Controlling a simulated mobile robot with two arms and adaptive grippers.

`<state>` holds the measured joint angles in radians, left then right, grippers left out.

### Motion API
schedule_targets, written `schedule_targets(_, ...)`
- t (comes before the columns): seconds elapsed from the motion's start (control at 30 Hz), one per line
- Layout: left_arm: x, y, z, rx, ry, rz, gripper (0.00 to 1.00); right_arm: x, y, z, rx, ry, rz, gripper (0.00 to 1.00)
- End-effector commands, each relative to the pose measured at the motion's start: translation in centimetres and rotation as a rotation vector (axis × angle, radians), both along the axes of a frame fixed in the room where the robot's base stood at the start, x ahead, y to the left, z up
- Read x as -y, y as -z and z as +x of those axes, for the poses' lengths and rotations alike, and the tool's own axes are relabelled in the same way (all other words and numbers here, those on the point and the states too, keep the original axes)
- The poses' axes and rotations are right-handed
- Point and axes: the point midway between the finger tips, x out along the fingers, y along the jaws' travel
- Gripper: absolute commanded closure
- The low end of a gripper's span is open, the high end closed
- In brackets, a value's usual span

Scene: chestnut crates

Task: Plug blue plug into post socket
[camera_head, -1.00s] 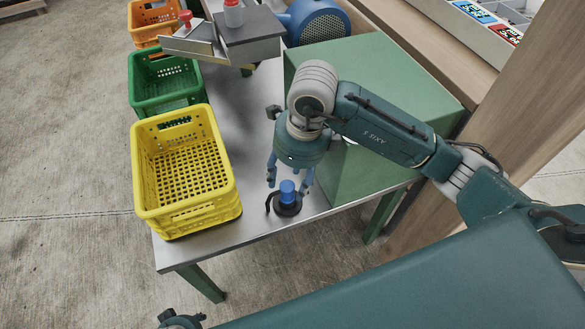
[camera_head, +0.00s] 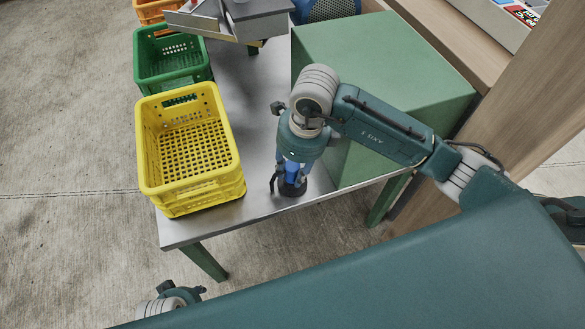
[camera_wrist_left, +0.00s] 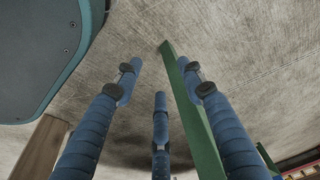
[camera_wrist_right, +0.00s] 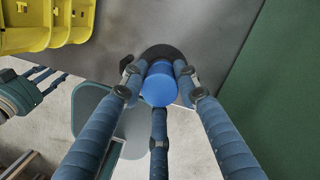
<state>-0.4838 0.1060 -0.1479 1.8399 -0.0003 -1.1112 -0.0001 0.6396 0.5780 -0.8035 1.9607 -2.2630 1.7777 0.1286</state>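The blue plug (camera_wrist_right: 160,84) stands upright on a round black base (camera_wrist_right: 163,52) near the front edge of the metal table. My right gripper (camera_head: 291,180) points down over it, and the fingers hide much of it in the head view. In the right wrist view (camera_wrist_right: 160,72) two fingers lie close against the plug's sides, with the third in front. My left gripper (camera_wrist_left: 159,75) is open and empty over the concrete floor. A wooden post (camera_head: 490,125) rises at the right; no socket shows on its visible part.
A yellow crate (camera_head: 148,160) stands left of the plug, with a green crate (camera_head: 140,70) and an orange crate (camera_head: 140,15) behind. A large green box (camera_head: 390,60) stands close on the right. The metal table (camera_head: 235,215) is bare just left of the plug.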

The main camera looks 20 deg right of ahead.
Motion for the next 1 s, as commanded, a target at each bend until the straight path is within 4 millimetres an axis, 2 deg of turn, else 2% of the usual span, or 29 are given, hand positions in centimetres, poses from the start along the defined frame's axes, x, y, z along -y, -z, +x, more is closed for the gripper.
schedule_targets(0.07, 0.0, 0.0, 0.0, 0.0, 0.0, 0.0, 0.6, 0.0, 0.0, 0.1, 0.002, 0.001, 0.001, 0.98)
schedule_targets(0.1, 0.0, 0.0, 0.0, 0.0, 0.0, 0.0, 0.6, 0.0, -0.1, 0.1, 0.003, 0.001, 0.002, 0.72)
schedule_targets(0.23, 0.0, 0.0, 0.0, 0.0, 0.0, 0.0, 0.6, 0.0, -0.1, 0.1, 0.004, 0.001, 0.002, 0.98)
schedule_targets(0.27, 0.0, 0.0, 0.0, 0.0, 0.0, 0.0, 0.6, 0.0, -0.1, 0.1, 0.004, 0.001, 0.002, 1.0)
schedule_targets(0.6, 0.0, 0.0, -0.1, -0.001, 0.0, 0.0, 0.6, 0.0, -0.2, 0.2, 0.005, 0.001, 0.002, 1.0)
schedule_targets(1.0, -0.1, 1.1, -0.5, -0.01, 0.001, 0.002, 0.6, -0.1, -0.7, 0.2, 0.008, 0.001, 0.004, 1.0)
